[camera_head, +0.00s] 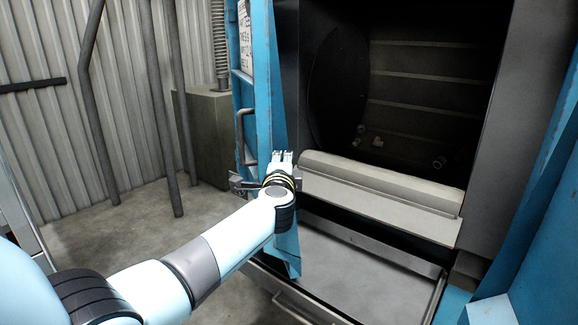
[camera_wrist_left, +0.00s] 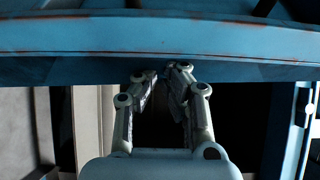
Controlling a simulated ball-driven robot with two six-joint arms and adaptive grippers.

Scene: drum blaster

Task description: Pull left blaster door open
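The left blaster door (camera_head: 262,75) is a tall blue panel at the left of the dark cabinet opening. It stands swung out from the opening and shows nearly edge-on, with a bar handle (camera_head: 241,135) on its left side. My left gripper (camera_head: 282,155) is at the door's lower part, in front of the opening. In the left wrist view its fingers (camera_wrist_left: 162,78) are drawn together with a narrow dark gap, their tips close below a blue edge of the door (camera_wrist_left: 160,42). I cannot tell whether they touch it. My right gripper is out of view.
A pale ledge (camera_head: 380,187) crosses the opening's lower part, above a grey tray (camera_head: 360,275). Another blue door panel (camera_head: 535,215) stands at the right. Dark pipes (camera_head: 160,100) and a grey box (camera_head: 207,130) stand at the left wall. Floor (camera_head: 120,225) left of the door is clear.

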